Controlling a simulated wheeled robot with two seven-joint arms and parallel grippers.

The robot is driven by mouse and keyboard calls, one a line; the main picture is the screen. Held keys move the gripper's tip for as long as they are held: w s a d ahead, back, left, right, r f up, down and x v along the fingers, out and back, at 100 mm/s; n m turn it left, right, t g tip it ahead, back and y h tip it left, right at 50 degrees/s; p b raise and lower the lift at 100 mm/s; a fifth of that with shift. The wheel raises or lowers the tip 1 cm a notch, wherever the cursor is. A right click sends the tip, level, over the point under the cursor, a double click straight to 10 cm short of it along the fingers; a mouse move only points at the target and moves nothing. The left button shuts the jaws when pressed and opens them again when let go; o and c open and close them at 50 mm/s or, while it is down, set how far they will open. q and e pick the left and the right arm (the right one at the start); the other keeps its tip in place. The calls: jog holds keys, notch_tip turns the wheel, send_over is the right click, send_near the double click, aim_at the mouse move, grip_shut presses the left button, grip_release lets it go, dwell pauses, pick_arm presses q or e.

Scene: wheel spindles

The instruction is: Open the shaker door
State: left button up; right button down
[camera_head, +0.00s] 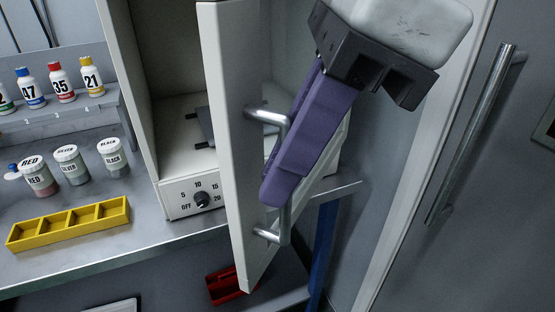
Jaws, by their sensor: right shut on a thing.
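The shaker (180,190) is a pale cabinet on the bench with a timer dial (202,198) at its lower front. Its door (233,120) stands open, swung outward toward me, so part of the inside shows. A metal bar handle (285,205) is on the door's outer face. My right gripper (283,190) comes from the top right with purple fingers pointing down. It is shut on the handle, and the fingers hide the middle of the bar. My left gripper is not in view.
Small numbered bottles (63,82) stand on a shelf at left. Labelled jars (72,164) and a yellow divided tray (70,223) are on the bench. A red bin (226,286) is below the bench. A grey door with a long handle (470,135) is at right.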

jog(key=c, duration=2.1)
grip_release()
jog(key=v, duration=1)
jog(key=shift+r, duration=0.2)
